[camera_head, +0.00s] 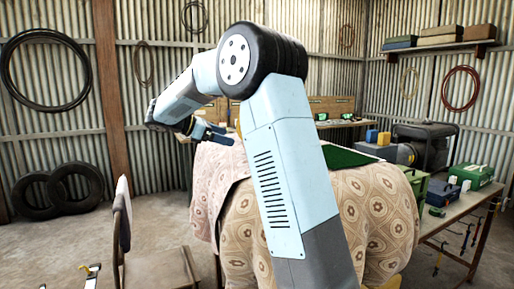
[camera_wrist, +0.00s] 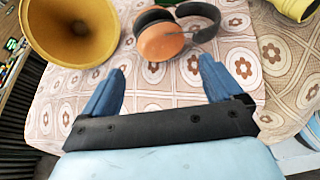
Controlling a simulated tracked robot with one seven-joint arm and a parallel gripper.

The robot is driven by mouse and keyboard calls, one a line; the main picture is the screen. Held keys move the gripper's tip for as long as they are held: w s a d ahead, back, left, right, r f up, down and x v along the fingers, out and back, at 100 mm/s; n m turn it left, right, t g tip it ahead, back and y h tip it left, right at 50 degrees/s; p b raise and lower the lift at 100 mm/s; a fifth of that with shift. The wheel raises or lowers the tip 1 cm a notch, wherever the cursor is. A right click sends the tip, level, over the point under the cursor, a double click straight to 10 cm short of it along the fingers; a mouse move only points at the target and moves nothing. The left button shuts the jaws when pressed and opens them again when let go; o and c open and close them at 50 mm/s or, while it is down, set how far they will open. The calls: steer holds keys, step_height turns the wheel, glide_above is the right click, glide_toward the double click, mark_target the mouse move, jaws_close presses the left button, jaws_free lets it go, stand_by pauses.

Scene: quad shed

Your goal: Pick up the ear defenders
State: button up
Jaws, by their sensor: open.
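The ear defenders (camera_wrist: 160,41) lie on a patterned cloth (camera_wrist: 180,88) in the wrist view, with an orange cup and a dark headband. They are beyond my fingertips and roughly centred between them. My gripper (camera_wrist: 160,80) is open and empty, its two blue fingers apart above the cloth. In the head view my gripper (camera_head: 215,133) is over the left part of the cloth-covered surface (camera_head: 375,215). The ear defenders cannot be made out there, where my arm blocks part of the view.
A brass horn-shaped thing (camera_wrist: 75,42) stands left of the ear defenders, close to the left finger. A yellow object (camera_wrist: 293,8) is at the upper right. A chair (camera_head: 122,225) stands left of the covered surface. A bench (camera_head: 455,210) with cases is on the right.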

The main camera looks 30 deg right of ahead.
steer(key=shift+x, duration=4.5)
steer(key=shift+f, duration=0.1)
steer(key=shift+c, duration=0.4)
steer(key=c, duration=0.6)
steer(key=shift+c, duration=0.3)
steer(key=shift+w+a, duration=0.1)
